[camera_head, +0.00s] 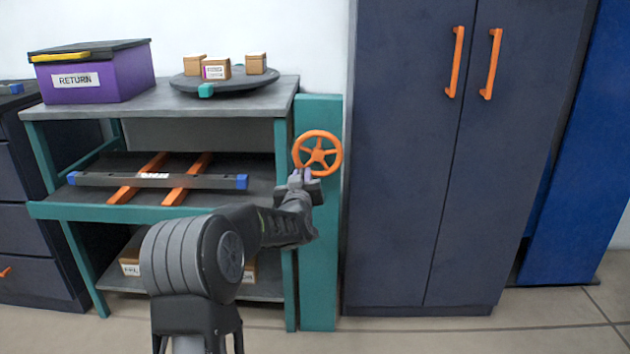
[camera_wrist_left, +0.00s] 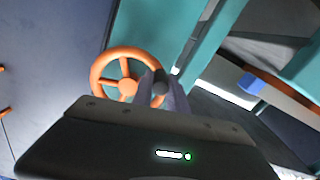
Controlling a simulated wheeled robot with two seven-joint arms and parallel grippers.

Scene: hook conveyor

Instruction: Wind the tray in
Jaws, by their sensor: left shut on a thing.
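An orange spoked handwheel (camera_head: 318,153) is mounted on a teal upright post (camera_head: 319,250) at the right of the workbench. My left gripper (camera_head: 304,178) is at the wheel's lower left rim, shut on its dark knob. The left wrist view shows the handwheel (camera_wrist_left: 104,82) left of the fingers and the dark knob (camera_wrist_left: 162,82) between the fingertips. On the middle shelf, a grey bar (camera_head: 205,181) with blue ends and a white label lies across two orange strips (camera_head: 188,176). I cannot tell which part there is the tray. My right gripper is not in view.
The bench top (camera_head: 140,105) holds a purple RETURN box (camera_head: 105,85) and a dark round turntable (camera_head: 225,80) with small cartons. A dark cabinet (camera_head: 410,200) with orange handles stands close to the right of the post. Boxes sit on the low shelf. The floor in front is clear.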

